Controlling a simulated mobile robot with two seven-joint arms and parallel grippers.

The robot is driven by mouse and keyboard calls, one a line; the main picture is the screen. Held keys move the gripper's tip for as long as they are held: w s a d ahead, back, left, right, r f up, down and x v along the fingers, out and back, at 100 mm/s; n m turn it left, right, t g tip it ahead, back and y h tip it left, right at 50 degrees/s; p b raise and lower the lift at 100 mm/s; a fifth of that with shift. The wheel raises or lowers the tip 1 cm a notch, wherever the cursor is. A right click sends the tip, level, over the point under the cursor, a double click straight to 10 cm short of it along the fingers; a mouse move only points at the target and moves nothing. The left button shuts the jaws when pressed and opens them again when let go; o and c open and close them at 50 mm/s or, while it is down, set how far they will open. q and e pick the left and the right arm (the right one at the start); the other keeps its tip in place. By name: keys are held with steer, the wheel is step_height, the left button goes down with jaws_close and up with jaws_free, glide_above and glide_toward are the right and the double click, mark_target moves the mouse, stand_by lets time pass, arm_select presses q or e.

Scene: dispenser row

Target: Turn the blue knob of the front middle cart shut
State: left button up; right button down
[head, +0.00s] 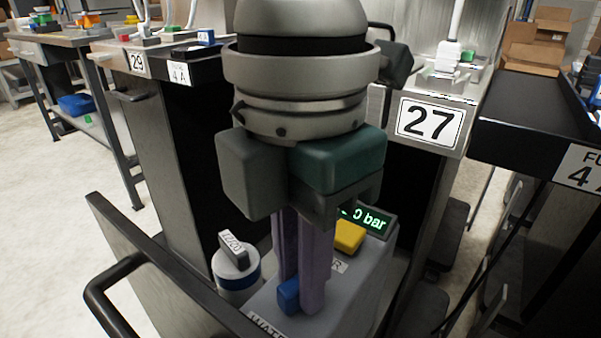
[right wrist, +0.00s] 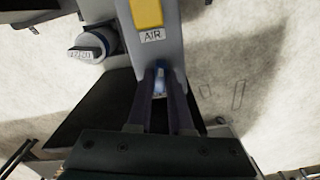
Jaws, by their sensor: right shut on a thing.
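The blue knob (head: 288,295) sits on the sloped grey panel (head: 372,275) of the front cart, behind the WATER label. My right gripper (head: 304,300) reaches down from above, its two long fingers closed on the knob. In the right wrist view the blue knob (right wrist: 160,82) shows between the fingertips. The fingers hide much of the knob, so I cannot tell which way it is turned. A yellow knob (head: 349,236) sits farther back on the same panel, by the AIR label. Behind it a display (head: 368,219) reads "0 bar", its left part hidden. My left gripper is not in view.
A round white canister with a blue band (head: 238,285) and a labelled grey handle stands left of the panel. The cart's black push handle (head: 110,290) is at front left. Other carts, signed 29 (head: 137,63) and 27 (head: 430,122), stand behind.

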steer(key=m+p, duration=0.2)
steer(key=p, duration=0.1)
steer(key=m+p, duration=0.3)
steer(key=p, duration=0.1)
steer(key=m+p, duration=0.3)
steer(key=p, duration=0.1)
steer(key=shift+s+r, duration=0.1)
steer(key=shift+r, duration=0.2)
steer(key=m+p, duration=0.2)
steer(key=m, duration=0.1)
steer(key=shift+f+m+p, duration=0.1)
steer(key=shift+m+p, duration=0.2)
steer(key=shift+m, duration=0.1)
steer(key=shift+f+m+p, duration=0.1)
steer(key=shift+m+p, duration=0.55)
steer(key=shift+m, duration=0.75)
steer(key=shift+f, duration=0.1)
steer(key=c, duration=0.8)
jaws_free()
